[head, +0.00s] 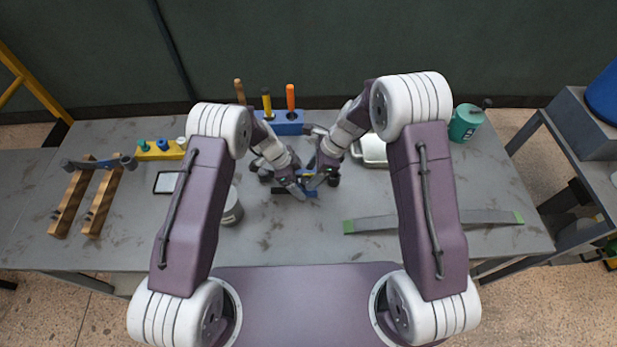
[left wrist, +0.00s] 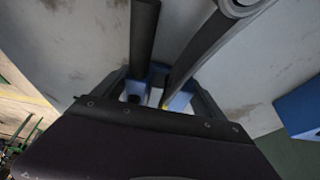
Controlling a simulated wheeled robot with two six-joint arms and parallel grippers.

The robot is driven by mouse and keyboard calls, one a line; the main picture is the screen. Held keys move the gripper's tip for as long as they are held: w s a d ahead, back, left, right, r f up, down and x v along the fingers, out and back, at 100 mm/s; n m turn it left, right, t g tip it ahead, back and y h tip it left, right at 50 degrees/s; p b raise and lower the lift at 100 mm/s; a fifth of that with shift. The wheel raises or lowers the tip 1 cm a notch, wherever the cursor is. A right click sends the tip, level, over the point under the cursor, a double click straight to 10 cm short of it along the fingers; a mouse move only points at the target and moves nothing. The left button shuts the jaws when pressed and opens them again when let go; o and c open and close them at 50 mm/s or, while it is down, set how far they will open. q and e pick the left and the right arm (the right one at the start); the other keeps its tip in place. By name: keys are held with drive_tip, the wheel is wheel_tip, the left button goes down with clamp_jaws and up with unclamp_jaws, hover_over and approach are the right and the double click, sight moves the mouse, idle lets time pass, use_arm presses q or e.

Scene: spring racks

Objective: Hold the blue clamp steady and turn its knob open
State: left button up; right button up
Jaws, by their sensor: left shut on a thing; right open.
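The blue clamp (head: 311,193) lies near the middle of the table, mostly hidden by my two grippers. In the left wrist view a blue part of the clamp (left wrist: 181,99) shows between the fingers. My left gripper (head: 296,190) is shut on the clamp. My right gripper (head: 316,182) is open, close to the clamp on its right side. The knob is hidden, and I cannot tell whether the right fingers touch it.
A blue block with upright-handled tools (head: 288,127) stands behind the grippers. A grey cup (head: 232,211) stands left of them, a pale tray (head: 373,152) at right rear. A flat grey strip with green ends (head: 375,224) lies at right, a teal canister (head: 465,123) at the far right.

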drive_tip(key=shift+x, duration=1.45)
drive_tip(key=shift+c, duration=0.3)
clamp_jaws()
drive_tip(key=n, duration=0.2)
drive_tip(key=n+g, duration=0.1)
drive_tip(key=n, duration=0.1)
drive_tip(key=shift+w+n+g, duration=0.2)
drive_tip(key=shift+n+g, duration=0.1)
drive_tip(key=shift+n, duration=0.1)
drive_tip(key=shift+o, duration=0.3)
unclamp_jaws()
